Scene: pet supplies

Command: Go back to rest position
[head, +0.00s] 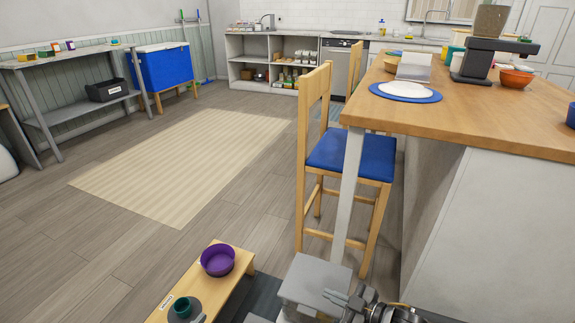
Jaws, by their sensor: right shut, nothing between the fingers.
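My right gripper (342,298) is at the bottom edge, right of centre, low in front of the blue-seated chair. Its fingers are shut and it holds nothing. Part of it is cut off by the frame. My left gripper is out of view. A low wooden bench (232,288) stands at the bottom, left of the gripper. A purple bowl (217,260) and a dark green cup (182,307) sit on it, apart from the gripper.
A tall wooden chair with a blue seat (350,157) stands beside the wooden-topped counter (480,112) at right. A striped rug (180,160) lies on open floor. A grey side table (75,62) and a blue cooler (163,67) stand at the far left.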

